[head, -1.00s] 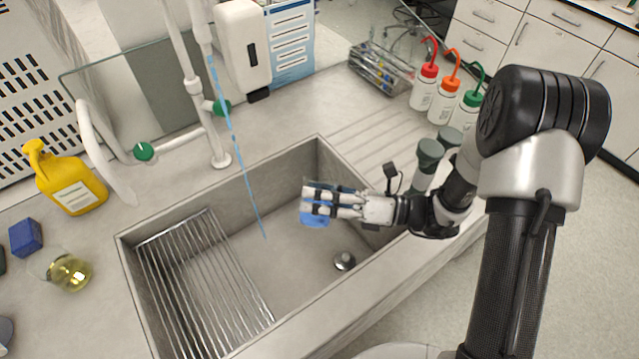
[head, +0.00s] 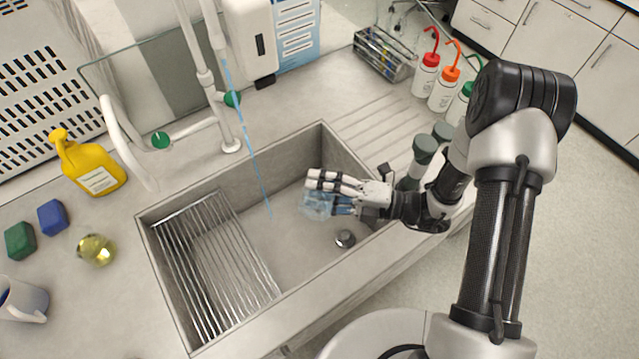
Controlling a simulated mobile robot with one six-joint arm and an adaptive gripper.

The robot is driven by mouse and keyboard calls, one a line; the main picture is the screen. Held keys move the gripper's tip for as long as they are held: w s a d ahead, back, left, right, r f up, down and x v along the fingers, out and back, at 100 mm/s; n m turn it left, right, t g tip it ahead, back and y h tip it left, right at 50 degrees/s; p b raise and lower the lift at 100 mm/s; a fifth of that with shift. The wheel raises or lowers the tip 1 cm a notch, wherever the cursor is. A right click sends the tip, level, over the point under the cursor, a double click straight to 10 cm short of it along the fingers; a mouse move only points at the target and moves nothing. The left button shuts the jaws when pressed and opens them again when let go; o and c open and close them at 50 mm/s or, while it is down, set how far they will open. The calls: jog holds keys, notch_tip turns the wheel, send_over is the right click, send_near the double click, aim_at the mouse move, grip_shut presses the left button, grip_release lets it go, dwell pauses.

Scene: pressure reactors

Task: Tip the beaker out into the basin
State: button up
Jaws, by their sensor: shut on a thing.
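My gripper (head: 327,192) is shut on a clear, bluish glass beaker (head: 314,207) and holds it over the right part of the sink basin (head: 262,184). The fingers cover much of the beaker. It looks tilted, with its visible part toward the left and below the fingers. I cannot tell how much liquid is in it. The drain (head: 345,238) shows just below the gripper in the picture.
A thin blue stream (head: 247,140) falls from the tap into the basin, left of the beaker. A wire rack (head: 215,262) fills the basin's left side. A yellow bottle (head: 92,168) and yellow-liquid flask (head: 96,249) stand left. Wash bottles (head: 443,90) stand back right.

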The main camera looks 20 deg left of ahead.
jog(key=shift+w+r+m+p, duration=0.1)
jog(key=shift+r+m+p, duration=0.2)
jog(key=shift+m+p, duration=0.55)
jog(key=shift+r+m+p, duration=0.3)
jog(key=shift+m+p, duration=0.5)
jog(key=shift+m, duration=0.05)
jog(key=shift+f, duration=0.1)
jog(key=f+n+b, duration=0.1)
jog(key=n+b, duration=0.1)
jog(key=n, duration=0.1)
jog(key=shift+f, duration=0.2)
jog(key=n+b, duration=0.1)
jog(key=n, duration=0.1)
jog(key=f+n+b, duration=0.1)
jog(key=n, duration=0.1)
jog(key=shift+f, duration=0.2)
jog(key=n, duration=0.1)
jog(key=n+b, duration=0.1)
jog(key=w+n+b, duration=0.1)
jog(key=n, duration=0.1)
jog(key=shift+f, duration=0.35)
notch_tip(320, 180, up, 18)
jog(key=w+n+p, duration=0.2)
jog(key=n+p, duration=0.4)
jog(key=n, duration=0.5)
jog(key=shift+w, duration=0.25)
jog(key=shift+a+f, duration=0.1)
jog(key=shift+f, duration=0.05)
